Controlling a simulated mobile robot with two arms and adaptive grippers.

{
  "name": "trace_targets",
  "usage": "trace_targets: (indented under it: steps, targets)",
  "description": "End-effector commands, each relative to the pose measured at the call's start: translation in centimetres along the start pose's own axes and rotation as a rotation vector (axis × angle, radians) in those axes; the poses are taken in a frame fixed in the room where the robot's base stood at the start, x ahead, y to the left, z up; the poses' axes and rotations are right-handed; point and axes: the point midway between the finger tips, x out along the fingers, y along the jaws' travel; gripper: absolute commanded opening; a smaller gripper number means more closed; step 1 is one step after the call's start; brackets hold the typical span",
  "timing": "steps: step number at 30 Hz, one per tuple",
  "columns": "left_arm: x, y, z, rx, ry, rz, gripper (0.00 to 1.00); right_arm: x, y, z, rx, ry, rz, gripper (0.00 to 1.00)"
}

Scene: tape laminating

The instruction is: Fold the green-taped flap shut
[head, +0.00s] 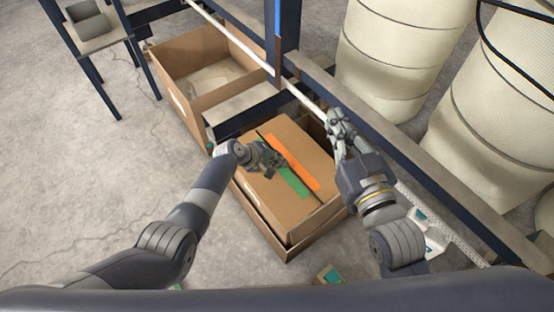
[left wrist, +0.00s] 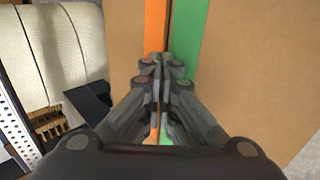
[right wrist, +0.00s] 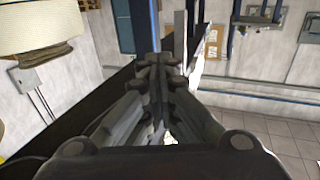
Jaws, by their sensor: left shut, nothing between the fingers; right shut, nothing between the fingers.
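The cardboard box (head: 277,233) stands in the middle of the head view. Its green-taped flap (head: 270,197) lies nearly flat over the top, with the green tape (head: 296,183) along its edge. The orange tape (head: 304,176) runs beside it on the other flap (head: 296,143). My left gripper (head: 279,162) is shut and empty, over the tapes. In the left wrist view its fingertips (left wrist: 160,62) are at the dark seam between orange and green; contact cannot be told. My right gripper (head: 336,117) is shut and empty, beside the box's far right corner; its fingertips show in the right wrist view (right wrist: 160,65).
A larger open carton (head: 183,103) stands behind the box. A dark blue frame with a post (head: 289,35) runs along the right side. Large cream rolls (head: 388,60) stand beyond it. The floor on the left (head: 70,180) is clear.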

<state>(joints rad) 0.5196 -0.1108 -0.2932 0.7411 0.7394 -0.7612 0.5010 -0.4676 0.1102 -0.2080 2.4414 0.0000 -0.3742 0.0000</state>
Motion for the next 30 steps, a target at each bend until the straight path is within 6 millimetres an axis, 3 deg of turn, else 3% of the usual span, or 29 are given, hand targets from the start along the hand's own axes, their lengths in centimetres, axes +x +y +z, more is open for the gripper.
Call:
trace_targets:
  steps: [6, 11, 30]
  targets:
    - [0.6, -0.4, 0.0, 0.000, 0.000, -0.001, 0.00, 0.1, -0.3, -2.4, 0.003, 0.130, -0.007, 0.00]
    - [0.7, -0.4, 0.0, 0.000, 0.001, 0.000, 0.00, 0.0, -0.4, -3.2, 0.004, 0.168, -0.009, 0.00]
    - [0.5, -0.8, 0.0, -0.002, 0.000, -0.001, 0.00, 0.0, -0.4, -3.2, 0.004, 0.157, -0.009, 0.00]
